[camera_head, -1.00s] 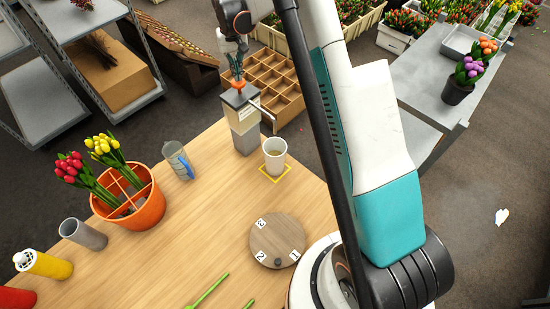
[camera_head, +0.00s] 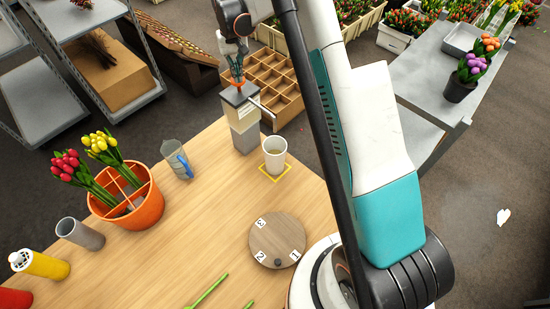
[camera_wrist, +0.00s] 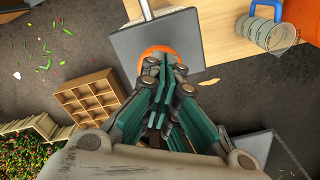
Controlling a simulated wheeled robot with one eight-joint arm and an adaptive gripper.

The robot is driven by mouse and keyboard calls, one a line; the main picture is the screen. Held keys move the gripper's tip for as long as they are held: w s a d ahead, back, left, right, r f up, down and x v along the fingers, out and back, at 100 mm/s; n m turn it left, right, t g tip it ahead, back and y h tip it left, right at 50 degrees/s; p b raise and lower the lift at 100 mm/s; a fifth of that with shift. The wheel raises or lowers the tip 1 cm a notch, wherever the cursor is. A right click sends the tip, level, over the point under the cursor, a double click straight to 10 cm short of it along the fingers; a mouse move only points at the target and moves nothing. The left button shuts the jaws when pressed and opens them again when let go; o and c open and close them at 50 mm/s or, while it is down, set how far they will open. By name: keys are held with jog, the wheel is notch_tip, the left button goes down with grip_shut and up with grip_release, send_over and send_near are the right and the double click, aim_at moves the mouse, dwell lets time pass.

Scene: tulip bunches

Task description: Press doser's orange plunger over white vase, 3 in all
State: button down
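The doser is a pale box with a dark square top (camera_head: 240,97), standing on a grey block (camera_head: 245,140) at the table's far edge. Its orange plunger (camera_head: 237,83) is on top and shows partly under my fingers in the wrist view (camera_wrist: 158,51). A thin metal spout (camera_head: 262,105) reaches toward the white vase (camera_head: 275,150), which stands upright on a yellow square outline. My gripper (camera_head: 237,76) points down at the plunger, fingertips at or just above it; contact is hard to tell. In the wrist view its fingers (camera_wrist: 165,70) are close together, with nothing held between them.
A round wooden board (camera_head: 277,235) marked 1, 2, 3 carries a dark peg near its front edge. A clear jug (camera_head: 177,160) and an orange pot of tulips (camera_head: 145,208) stand left. A wooden compartment crate (camera_head: 268,75) is beyond the table. The table middle is clear.

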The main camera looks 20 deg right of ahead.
jog(key=shift+f+b, duration=1.15)
jog(key=shift+f, duration=0.35)
jog(key=shift+r+p, duration=1.55)
jog(key=shift+r, duration=2.45)
jog(key=shift+f, duration=0.1)
